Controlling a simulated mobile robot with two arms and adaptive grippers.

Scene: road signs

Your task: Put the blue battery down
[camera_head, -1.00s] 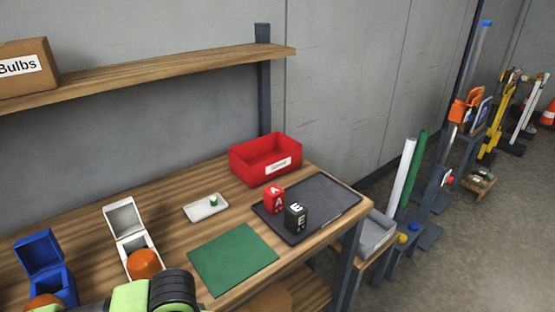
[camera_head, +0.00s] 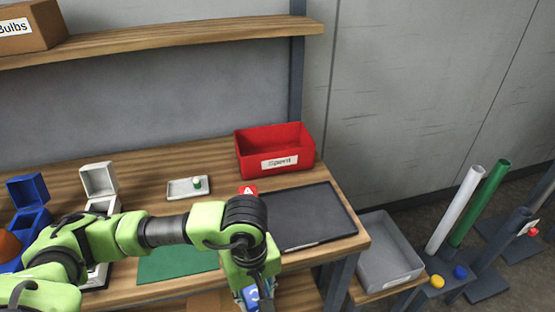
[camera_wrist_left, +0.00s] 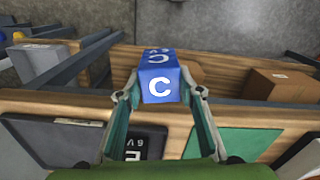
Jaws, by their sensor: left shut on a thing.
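My left gripper (camera_head: 256,288) hangs over the front edge of the workbench, low in the head view. It is shut on the blue battery (camera_head: 250,298), a cube-like block marked with a white C. In the left wrist view the battery (camera_wrist_left: 160,86) sits between both fingertips, beyond the table's front edge. A black battery (camera_wrist_left: 143,146) stands on the dark tray behind the gripper; my arm hides it in the head view. The top of a red battery (camera_head: 248,190) shows above my arm. The dark tray (camera_head: 318,214) is mostly bare on its right side.
A red bin (camera_head: 275,165) labelled Spent stands behind the tray. A green mat (camera_head: 165,264) lies left of it, partly under my arm. A grey bin (camera_head: 388,250) is at right.

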